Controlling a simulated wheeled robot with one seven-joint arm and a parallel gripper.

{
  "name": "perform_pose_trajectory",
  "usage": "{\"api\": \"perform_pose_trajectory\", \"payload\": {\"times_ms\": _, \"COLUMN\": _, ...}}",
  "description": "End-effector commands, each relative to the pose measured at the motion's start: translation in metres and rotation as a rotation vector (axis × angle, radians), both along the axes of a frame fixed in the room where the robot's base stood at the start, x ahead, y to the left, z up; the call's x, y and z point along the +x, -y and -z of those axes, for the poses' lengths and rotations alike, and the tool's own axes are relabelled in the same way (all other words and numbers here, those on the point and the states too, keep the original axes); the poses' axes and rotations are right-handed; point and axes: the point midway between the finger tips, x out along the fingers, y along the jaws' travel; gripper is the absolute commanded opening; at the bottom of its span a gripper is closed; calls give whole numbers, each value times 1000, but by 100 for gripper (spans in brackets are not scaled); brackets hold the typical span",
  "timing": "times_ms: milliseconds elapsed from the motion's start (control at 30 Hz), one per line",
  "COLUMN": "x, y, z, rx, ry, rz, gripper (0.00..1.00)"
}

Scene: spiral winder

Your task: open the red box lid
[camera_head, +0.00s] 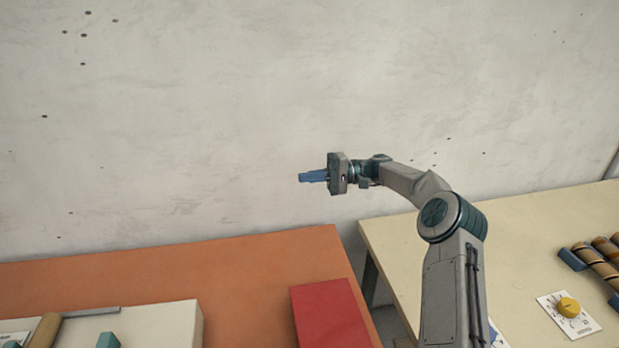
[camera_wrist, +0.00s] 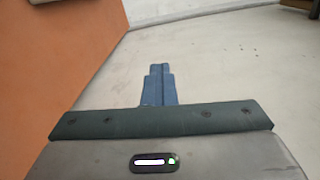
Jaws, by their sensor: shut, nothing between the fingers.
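The red box (camera_head: 332,315) sits on the orange table (camera_head: 262,262), near its right edge. Its flat red top is visible; the lower part is cut off by the bottom of the head view. The lid looks closed. My gripper (camera_head: 302,178) is in the air, above and behind the red box, in front of the wall, pointing left. Its blue fingers are shut with nothing between them. In the wrist view my gripper's fingers (camera_wrist: 159,68) are together. The red box is not seen in the wrist view.
At right, a cream table (camera_head: 530,225) holds wooden rollers (camera_head: 598,265) and a yellow knob (camera_head: 568,307). A gap separates the tables. The wall is behind.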

Motion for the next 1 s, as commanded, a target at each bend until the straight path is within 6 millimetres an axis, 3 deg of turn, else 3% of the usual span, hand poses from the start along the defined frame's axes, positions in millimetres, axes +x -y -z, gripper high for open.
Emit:
{"api": "perform_pose_trajectory", "payload": {"times_ms": 633, "x": 0, "y": 0, "z": 0, "rx": 0, "ry": 0, "rz": 0, "gripper": 1}}
{"api": "perform_pose_trajectory", "payload": {"times_ms": 767, "x": 0, "y": 0, "z": 0, "rx": 0, "ry": 0, "rz": 0, "gripper": 34}}
{"api": "perform_pose_trajectory", "payload": {"times_ms": 1000, "x": 0, "y": 0, "z": 0, "rx": 0, "ry": 0, "rz": 0, "gripper": 34}}
